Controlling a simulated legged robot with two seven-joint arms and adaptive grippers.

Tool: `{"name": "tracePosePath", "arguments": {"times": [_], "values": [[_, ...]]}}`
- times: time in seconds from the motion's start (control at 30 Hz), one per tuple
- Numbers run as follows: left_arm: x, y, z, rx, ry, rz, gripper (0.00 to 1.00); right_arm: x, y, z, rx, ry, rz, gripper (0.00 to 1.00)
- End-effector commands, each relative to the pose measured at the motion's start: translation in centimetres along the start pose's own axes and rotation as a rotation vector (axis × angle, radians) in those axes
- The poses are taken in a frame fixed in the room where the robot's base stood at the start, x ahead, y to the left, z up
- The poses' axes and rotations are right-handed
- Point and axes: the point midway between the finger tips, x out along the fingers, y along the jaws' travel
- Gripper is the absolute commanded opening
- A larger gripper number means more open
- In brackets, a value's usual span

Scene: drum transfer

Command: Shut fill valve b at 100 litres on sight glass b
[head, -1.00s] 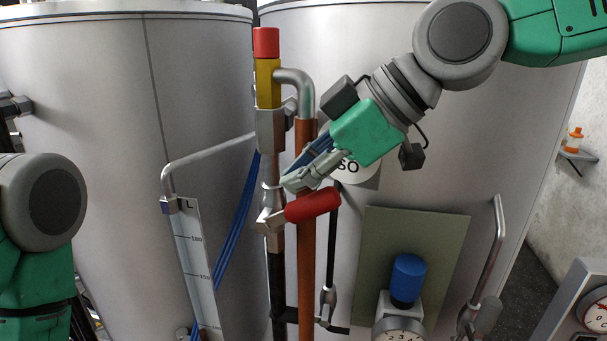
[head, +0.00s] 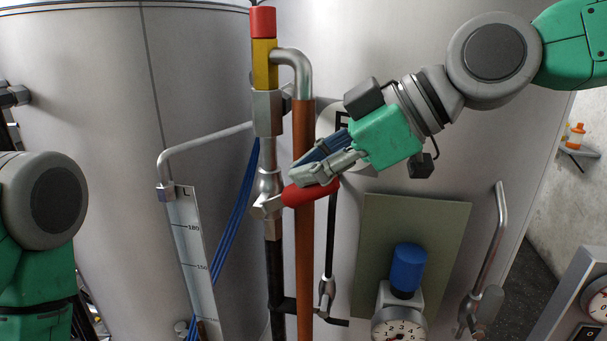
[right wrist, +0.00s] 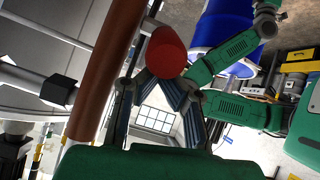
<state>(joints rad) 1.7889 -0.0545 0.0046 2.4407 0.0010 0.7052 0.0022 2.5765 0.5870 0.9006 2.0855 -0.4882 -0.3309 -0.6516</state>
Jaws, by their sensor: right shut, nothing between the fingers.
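The red valve handle (head: 307,196) sticks out to the right from the steel valve body (head: 268,190) on the vertical pipe, roughly level. My right gripper (head: 312,178) is shut and empty, its fingers against or just in front of the handle's upper side; contact cannot be told. In the right wrist view the handle's round red end (right wrist: 167,52) lies just beyond the fingers (right wrist: 165,85). A sight glass (head: 192,255) with marks 180 and 150 stands at left; its lower part is out of view, and no clear liquid level shows. My left gripper is out of view.
A copper-brown pipe (head: 304,240) runs upright behind the handle. A blue-capped gauge (head: 399,324) stands on a green-grey plate (head: 440,240) at lower right. Blue cables (head: 238,215) hang left of the valve. Large steel tanks (head: 80,80) fill the background.

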Motion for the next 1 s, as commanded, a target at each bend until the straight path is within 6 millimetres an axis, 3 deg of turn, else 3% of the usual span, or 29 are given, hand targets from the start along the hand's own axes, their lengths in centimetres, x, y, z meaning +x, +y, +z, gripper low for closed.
{"name": "tracePosePath", "arguments": {"times": [0.6,1.0], "values": [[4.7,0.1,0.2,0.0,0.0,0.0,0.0,0.6,-0.4,2.2,0.01,0.192,0.037,0.0],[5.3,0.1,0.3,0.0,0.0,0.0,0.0,1.0,-0.8,4.0,0.011,0.189,0.035,0.0]]}}
